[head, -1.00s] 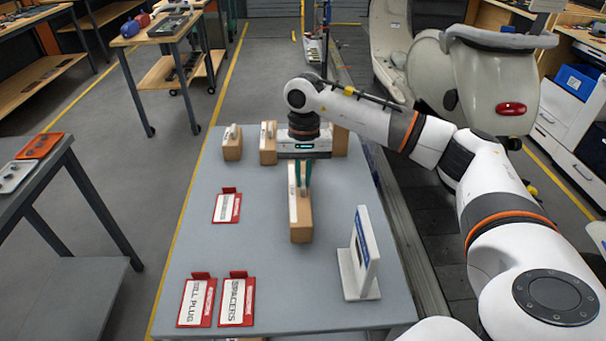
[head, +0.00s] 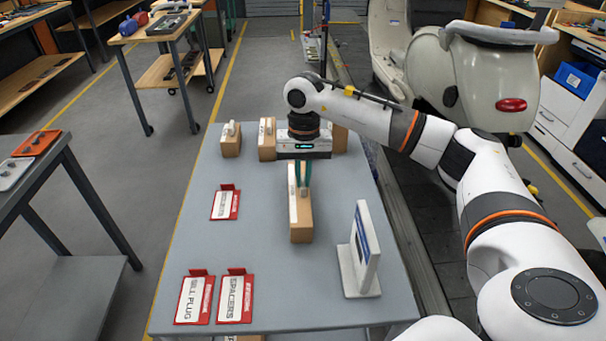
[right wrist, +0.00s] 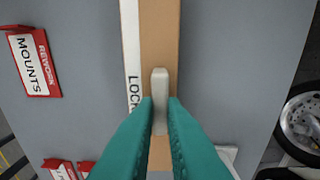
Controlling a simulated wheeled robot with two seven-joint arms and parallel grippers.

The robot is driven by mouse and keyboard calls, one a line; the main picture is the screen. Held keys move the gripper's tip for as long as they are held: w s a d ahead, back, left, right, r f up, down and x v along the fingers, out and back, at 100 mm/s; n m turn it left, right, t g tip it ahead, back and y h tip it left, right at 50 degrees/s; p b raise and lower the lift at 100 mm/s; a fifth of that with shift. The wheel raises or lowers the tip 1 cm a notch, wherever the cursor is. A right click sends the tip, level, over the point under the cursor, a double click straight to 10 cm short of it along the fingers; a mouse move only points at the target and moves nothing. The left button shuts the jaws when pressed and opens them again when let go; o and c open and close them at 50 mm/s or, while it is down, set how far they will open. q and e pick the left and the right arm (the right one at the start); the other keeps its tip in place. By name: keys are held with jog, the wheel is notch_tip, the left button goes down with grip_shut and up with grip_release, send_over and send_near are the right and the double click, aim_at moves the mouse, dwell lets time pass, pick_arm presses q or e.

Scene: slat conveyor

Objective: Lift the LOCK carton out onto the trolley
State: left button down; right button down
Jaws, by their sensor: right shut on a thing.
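The LOCK carton (head: 302,219) is a tan box with a white label strip along its left side. It is at the middle of the grey table, below my right gripper (head: 303,184). In the right wrist view the letters LOC show on its label (right wrist: 132,85). The teal fingers of my right gripper (right wrist: 160,115) are closed around the pale grip (right wrist: 159,82) on top of the carton. I cannot tell whether the carton's base touches the table. My left gripper is not in view. I cannot tell which thing is the trolley.
Other cartons (head: 231,142) stand at the table's (head: 262,265) far edge. Red-edged cards lie on the left: MOUNTS (right wrist: 34,62), GILL PLUG (head: 194,298) and SPACERS (head: 234,297). A white sign (head: 362,250) stands front right. A cream scooter (head: 470,80) is beyond my right arm.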

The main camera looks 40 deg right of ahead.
jog(key=c, duration=1.4)
grip_release()
jog(key=shift+c, duration=0.2)
notch_tip(320, 180, up, 12)
jog(key=b, duration=0.1)
jog(key=shift+w+d, duration=0.4)
jog(key=shift+d, duration=0.05)
